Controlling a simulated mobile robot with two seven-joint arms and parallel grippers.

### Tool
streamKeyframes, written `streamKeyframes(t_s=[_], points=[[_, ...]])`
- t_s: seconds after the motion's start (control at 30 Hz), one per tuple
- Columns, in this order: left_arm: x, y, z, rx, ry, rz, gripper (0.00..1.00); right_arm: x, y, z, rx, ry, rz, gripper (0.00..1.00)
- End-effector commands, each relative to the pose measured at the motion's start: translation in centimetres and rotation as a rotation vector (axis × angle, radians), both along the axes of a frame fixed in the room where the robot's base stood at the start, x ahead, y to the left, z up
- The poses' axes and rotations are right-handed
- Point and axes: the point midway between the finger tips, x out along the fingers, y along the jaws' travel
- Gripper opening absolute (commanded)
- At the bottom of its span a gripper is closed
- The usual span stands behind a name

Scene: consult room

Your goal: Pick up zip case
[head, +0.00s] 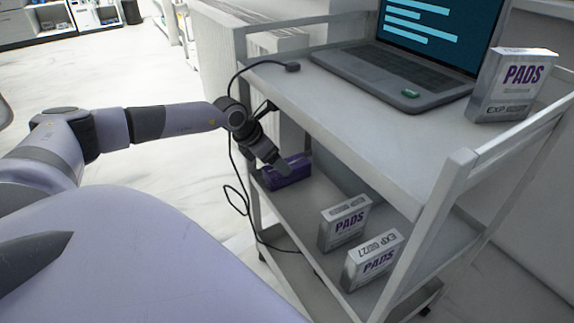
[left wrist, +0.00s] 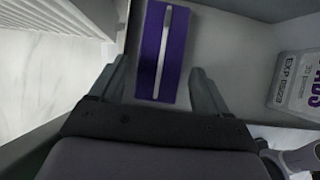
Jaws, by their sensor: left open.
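The zip case (head: 290,172) is a purple box-like case on the middle shelf of the white cart, near its left end. In the left wrist view the zip case (left wrist: 151,60) shows a pale strip along its length. My left gripper (head: 276,162) reaches in under the top shelf, at the case. In the left wrist view the fingers of my left gripper (left wrist: 160,78) are apart, one on each side of the case's near end, with gaps between. Part of the case is hidden behind the gripper in the head view. My right gripper is not in view.
Two PADS boxes (head: 344,223) (head: 373,261) stand on the same shelf to the right. The cart's top shelf (head: 330,95) overhangs the case and holds a laptop (head: 400,70) and another PADS box (head: 512,86). A black cable (head: 232,150) hangs by the left post.

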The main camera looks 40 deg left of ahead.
Motion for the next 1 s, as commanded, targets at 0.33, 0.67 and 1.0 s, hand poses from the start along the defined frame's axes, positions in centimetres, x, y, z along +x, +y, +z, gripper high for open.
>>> streamKeyframes(t_s=[0.33,0.67,1.0], points=[[2.9,-1.0,-3.7,-0.002,0.001,0.000,0.77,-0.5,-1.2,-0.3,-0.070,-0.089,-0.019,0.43],[3.4,-1.1,-4.2,-0.001,0.001,-0.001,0.77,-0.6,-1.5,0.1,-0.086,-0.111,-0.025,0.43],[3.4,-1.0,-4.2,-0.001,0.000,-0.001,0.35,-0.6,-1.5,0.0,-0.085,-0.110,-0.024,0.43]])
